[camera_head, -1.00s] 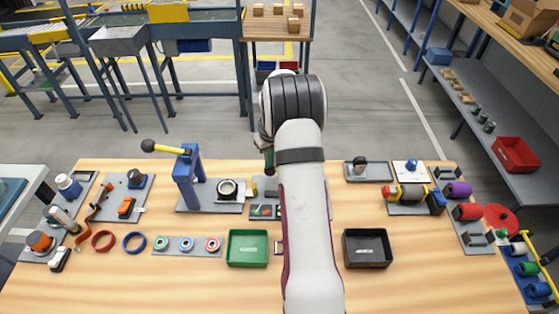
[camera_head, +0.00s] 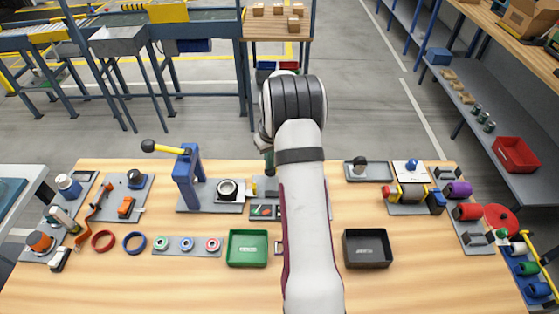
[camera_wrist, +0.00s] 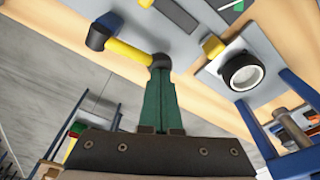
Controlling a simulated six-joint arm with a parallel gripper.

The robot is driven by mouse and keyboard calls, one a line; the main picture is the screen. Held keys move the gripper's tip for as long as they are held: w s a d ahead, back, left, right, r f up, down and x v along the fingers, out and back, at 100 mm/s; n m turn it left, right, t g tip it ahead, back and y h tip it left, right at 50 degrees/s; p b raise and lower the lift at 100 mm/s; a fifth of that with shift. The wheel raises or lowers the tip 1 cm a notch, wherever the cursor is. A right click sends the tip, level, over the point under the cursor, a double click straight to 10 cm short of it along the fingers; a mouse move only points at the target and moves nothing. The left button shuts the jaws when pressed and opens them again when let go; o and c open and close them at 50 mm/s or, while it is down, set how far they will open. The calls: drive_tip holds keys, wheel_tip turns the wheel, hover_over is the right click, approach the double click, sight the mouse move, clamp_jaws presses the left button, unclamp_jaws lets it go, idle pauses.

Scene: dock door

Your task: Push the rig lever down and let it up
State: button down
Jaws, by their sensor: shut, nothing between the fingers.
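My gripper (camera_wrist: 158,75), with green fingers, is shut and empty. In the wrist view its tips overlap a dark round knob (camera_wrist: 161,61) at one end of a yellow lever (camera_wrist: 130,52). Whether they touch it I cannot tell. A dark cylindrical piece (camera_wrist: 99,38) is at the lever's other end. In the head view my arm hides this lever, and only part of my gripper (camera_head: 268,160) shows. Left of my arm stands a blue upright frame (camera_head: 187,175) with its own yellow arm (camera_head: 168,149) and black ball, raised and pointing left.
A dark ring-shaped cup (camera_head: 228,188) stands beside the blue frame; it also shows in the wrist view (camera_wrist: 243,72). A green tray (camera_head: 247,248) and a black tray (camera_head: 367,248) lie nearer on the wooden bench. Fixtures crowd both sides; the front of the bench is clear.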

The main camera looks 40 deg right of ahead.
wheel_tip(320, 180, up, 10)
idle(0.8)
drive_tip(key=s+a+r+y, duration=0.1)
drive_tip(key=s+a+r, duration=0.25)
drive_tip(key=a, duration=0.45)
drive_tip(key=s+a+r+m+g, duration=0.1)
drive_tip(key=s+a+r, duration=0.1)
drive_tip(key=s+a, duration=0.5)
drive_tip(key=s+a+r+y, duration=0.1)
drive_tip(key=s+a+r, duration=0.15)
drive_tip(key=a, duration=0.75)
drive_tip(key=s+a+f, duration=0.1)
drive_tip(key=s+a, duration=0.3)
drive_tip(key=s, duration=0.3)
drive_tip(key=s+a+f+m+g, duration=0.1)
drive_tip(key=s+a, duration=0.3)
drive_tip(key=s, duration=0.3)
drive_tip(key=shift+s+m, duration=0.2)
drive_tip(key=shift+m, duration=0.1)
